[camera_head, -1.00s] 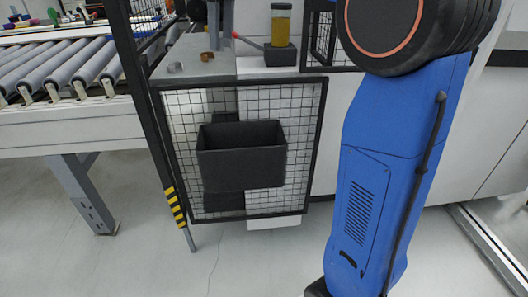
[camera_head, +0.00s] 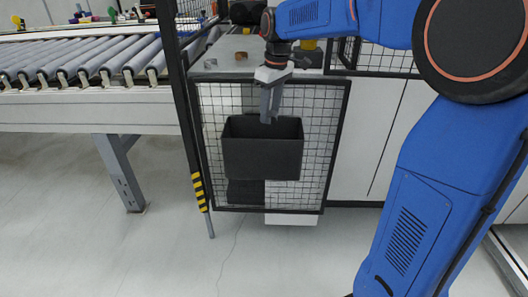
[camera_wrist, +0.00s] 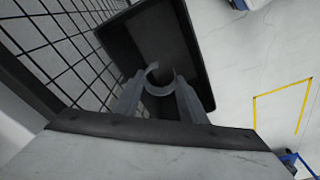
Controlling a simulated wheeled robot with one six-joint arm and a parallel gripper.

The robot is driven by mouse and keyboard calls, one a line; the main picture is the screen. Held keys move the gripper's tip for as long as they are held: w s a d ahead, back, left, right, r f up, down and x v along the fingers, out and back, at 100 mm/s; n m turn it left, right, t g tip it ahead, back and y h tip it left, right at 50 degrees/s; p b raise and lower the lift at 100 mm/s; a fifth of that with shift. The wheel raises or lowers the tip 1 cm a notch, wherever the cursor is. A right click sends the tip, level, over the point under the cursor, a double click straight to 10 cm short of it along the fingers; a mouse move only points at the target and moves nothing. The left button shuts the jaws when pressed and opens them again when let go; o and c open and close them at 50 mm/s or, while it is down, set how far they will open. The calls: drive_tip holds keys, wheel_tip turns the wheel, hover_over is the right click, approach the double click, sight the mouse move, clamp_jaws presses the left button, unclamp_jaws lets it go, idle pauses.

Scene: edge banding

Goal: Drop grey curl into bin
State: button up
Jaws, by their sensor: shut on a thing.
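My gripper (camera_head: 268,112) points down over the black bin (camera_head: 262,158), with its fingertips at about the height of the bin's rim. In the wrist view, the fingers (camera_wrist: 160,90) are shut on a grey curl (camera_wrist: 152,79), an open ring shape, seen against the bin's dark inside. The bin also shows in the wrist view (camera_wrist: 202,70), hanging on a wire mesh panel. In the head view the held curl is too small to make out. The bin's floor is hidden in the head view.
Another grey curl (camera_head: 210,63) and a brown curl (camera_head: 241,55) lie on the grey worktop (camera_head: 228,72) above the mesh panel (camera_head: 318,130). A dark post (camera_head: 182,110) with yellow stripes stands left of the bin. A roller conveyor (camera_head: 85,62) is further left.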

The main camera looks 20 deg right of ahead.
drive_tip(key=shift+f, duration=1.35)
drive_tip(key=o, duration=1.1)
drive_tip(key=r, duration=0.5)
drive_tip(key=s+d+r, duration=0.1)
drive_tip(key=r, duration=1.1)
drive_tip(key=shift+s+d+r, duration=0.15)
drive_tip(key=shift+s, duration=0.15)
drive_tip(key=shift+s, duration=0.1)
drive_tip(key=s+d+f+m+t, duration=0.1)
drive_tip(key=s+f+m, duration=0.1)
drive_tip(key=s+f, duration=0.6)
drive_tip(key=s+d+f+m+t, duration=0.1)
drive_tip(key=s+d+f+m, duration=0.1)
drive_tip(key=s+f, duration=0.5)
drive_tip(key=s+d+f+m+t, duration=0.1)
drive_tip(key=s+f, duration=0.7)
drive_tip(key=s, duration=0.8)
drive_tip(key=shift+s+d+f+m+t+h, duration=0.1)
drive_tip(key=shift+d+f+m+t+h, duration=0.1)
drive_tip(key=shift+d+m, duration=0.35)
drive_tip(key=shift+d+f+m+t+h, duration=0.1)
drive_tip(key=shift+d+f+m+h, duration=0.1)
drive_tip(key=shift+m, duration=0.55)
